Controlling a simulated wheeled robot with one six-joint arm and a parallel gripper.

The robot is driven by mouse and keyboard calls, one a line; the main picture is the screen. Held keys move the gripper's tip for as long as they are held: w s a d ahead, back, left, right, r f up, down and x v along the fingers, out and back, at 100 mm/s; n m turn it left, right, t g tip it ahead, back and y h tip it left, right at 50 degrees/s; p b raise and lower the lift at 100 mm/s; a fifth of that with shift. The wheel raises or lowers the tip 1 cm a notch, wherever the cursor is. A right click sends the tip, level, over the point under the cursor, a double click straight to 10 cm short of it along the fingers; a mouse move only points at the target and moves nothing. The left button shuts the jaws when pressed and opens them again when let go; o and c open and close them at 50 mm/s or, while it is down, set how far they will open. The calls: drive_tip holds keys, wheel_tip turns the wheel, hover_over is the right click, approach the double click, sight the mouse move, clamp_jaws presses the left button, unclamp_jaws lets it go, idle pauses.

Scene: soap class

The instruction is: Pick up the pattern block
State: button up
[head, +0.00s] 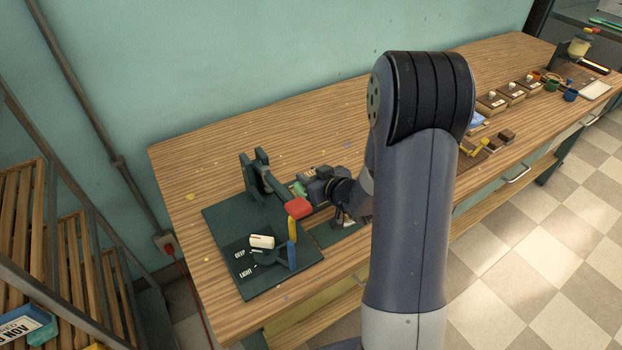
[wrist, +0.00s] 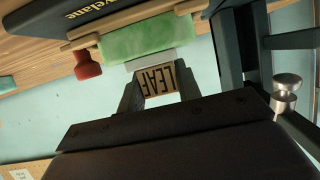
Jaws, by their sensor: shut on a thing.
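The pattern block (wrist: 157,82) is a small tan block marked LEAF, upside down in the wrist view. My gripper (wrist: 158,90) is shut on it, with one dark finger on each side. A pale grey piece and a green slab (wrist: 150,39) are just beyond the block in the wrist view. I cannot tell whether the block touches them. In the head view my gripper (head: 318,188) is low over the bench beside the dark green stand, and the block cannot be made out there.
The wooden bench (head: 210,175) carries a dark green board (head: 225,225) with an upright stand, a red piece (head: 298,207), a white piece (head: 262,241), and yellow and blue uprights. Several small boxes stand at the right. The bench's back left is clear.

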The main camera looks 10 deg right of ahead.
drive_tip(key=shift+c, duration=0.8)
